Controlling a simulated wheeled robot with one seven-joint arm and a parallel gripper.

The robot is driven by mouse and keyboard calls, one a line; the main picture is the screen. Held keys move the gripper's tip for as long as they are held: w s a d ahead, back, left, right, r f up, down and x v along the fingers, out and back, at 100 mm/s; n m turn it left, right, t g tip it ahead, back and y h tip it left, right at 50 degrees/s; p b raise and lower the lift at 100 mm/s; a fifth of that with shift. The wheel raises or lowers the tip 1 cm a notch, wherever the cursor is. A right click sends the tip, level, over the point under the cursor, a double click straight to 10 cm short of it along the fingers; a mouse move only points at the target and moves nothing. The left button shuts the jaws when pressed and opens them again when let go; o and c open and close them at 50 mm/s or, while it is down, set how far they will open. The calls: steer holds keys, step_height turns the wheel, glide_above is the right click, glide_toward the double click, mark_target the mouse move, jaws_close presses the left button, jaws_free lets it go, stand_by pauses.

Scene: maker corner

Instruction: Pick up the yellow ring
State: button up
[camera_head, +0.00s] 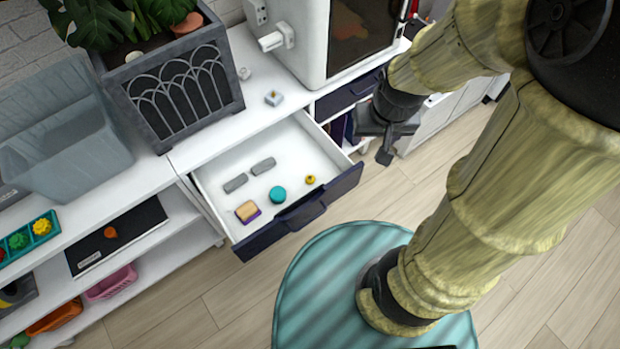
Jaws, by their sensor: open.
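A small yellow ring (310,179) lies on the white floor of the open drawer (290,140), near its right front corner. My gripper (383,145) is in the air to the right of the drawer, up and to the right of the ring in the picture. It is apart from the ring, and its jaws are open with nothing seen between them. Part of the gripper is hidden by its own body.
The drawer also holds a teal disc (278,194), two grey bars (236,183) and a tan and purple block (248,211). Its dark front (312,207) sticks out over the floor. A planter (175,85) and a white machine (325,40) stand on the cabinet top.

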steer(key=w+a+f+m+g+b, duration=0.1)
steer(key=w+a+f+b, duration=0.25)
steer(key=f, duration=0.25)
steer(key=w+a+f+b, duration=0.2)
steer(key=w+f, duration=0.2)
steer(key=f, duration=0.1)
steer(key=m+g+b, duration=0.1)
steer(key=g+b, duration=0.1)
steer(key=b, duration=0.2)
glide_above(310, 175)
step_height(310, 175, down, 10)
steer(key=shift+s+d, duration=0.1)
steer(key=shift+s, duration=0.5)
steer(key=shift+f, duration=0.1)
step_height(310, 175, down, 11)
steer(key=shift+f, duration=0.5)
steer(key=shift+w+f, duration=0.1)
steer(key=shift+f, duration=2.5)
